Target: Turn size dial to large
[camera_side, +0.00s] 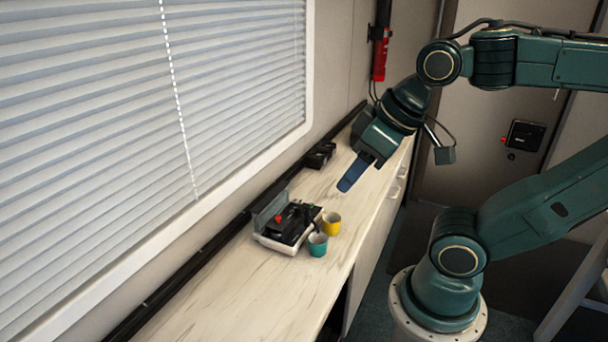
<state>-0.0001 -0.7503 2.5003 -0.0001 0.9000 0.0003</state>
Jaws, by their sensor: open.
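A small machine (287,222) with a white base, a dark top, a red part and a raised grey panel sits on the counter. It looks like the one that carries controls, but the size dial and its setting are too small to make out. My gripper (350,180) is above the counter, up and to the right of the machine and apart from it. Its blue fingers point down and to the left. It is open, and nothing shows between the fingers.
A yellow cup (331,224) and a teal cup (317,245) stand close beside the machine on its right. A black object (319,156) lies farther back by the wall. The marble-patterned counter (235,290) is clear in front. A window with blinds (150,110) borders the left.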

